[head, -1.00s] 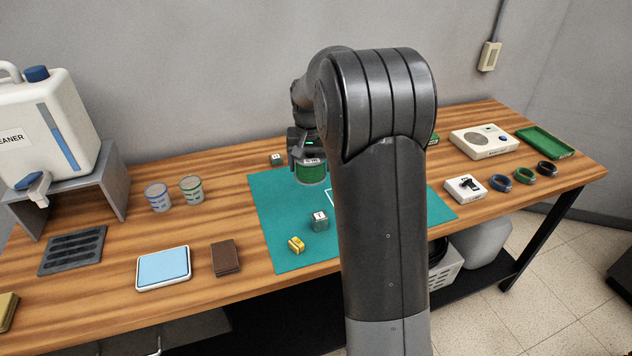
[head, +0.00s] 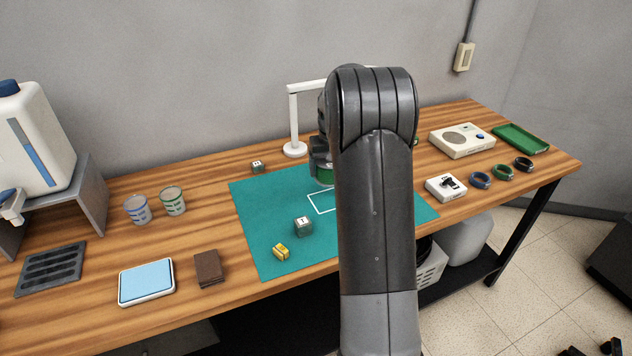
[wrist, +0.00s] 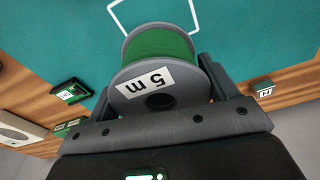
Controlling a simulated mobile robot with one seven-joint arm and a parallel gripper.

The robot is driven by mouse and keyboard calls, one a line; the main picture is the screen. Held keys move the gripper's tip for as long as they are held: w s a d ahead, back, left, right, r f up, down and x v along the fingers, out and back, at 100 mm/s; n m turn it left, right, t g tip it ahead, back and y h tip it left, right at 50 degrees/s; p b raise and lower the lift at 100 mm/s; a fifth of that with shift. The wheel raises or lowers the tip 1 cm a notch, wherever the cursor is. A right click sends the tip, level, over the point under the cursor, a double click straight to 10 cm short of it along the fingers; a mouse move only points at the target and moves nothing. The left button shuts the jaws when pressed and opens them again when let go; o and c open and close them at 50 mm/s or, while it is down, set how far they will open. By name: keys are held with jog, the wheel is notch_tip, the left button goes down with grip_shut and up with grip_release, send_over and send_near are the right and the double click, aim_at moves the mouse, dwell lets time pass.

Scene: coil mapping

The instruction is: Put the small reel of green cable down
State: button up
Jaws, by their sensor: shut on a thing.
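The small reel of green cable (head: 325,177) has grey flanges and green windings. In the wrist view the reel (wrist: 163,44) shows a white "5 m" label on the flange facing me. My gripper (head: 320,158) is shut on it, with a finger on each side. The reel is over the teal mat (head: 262,215); I cannot tell how high. A white rectangle outline (head: 312,204) on the mat lies close by; in the wrist view its lines appear beyond the reel. My arm hides part of the reel and outline in the head view.
A grey cube (head: 303,227) and a yellow block (head: 281,252) sit on the mat's front left. A white lamp (head: 294,148) stands behind the mat. A small dark cube (head: 256,167) is at its back left. Coloured rings (head: 502,172) and a white box (head: 445,187) lie right.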

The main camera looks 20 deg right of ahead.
jog(key=w+a+f, duration=0.2)
jog(key=w, duration=0.1)
jog(key=shift+a+f, duration=0.25)
jog(key=shift+a, duration=0.15)
jog(key=shift+f, duration=1.9)
jog(key=shift+f, duration=0.15)
jog(key=o, duration=1.2)
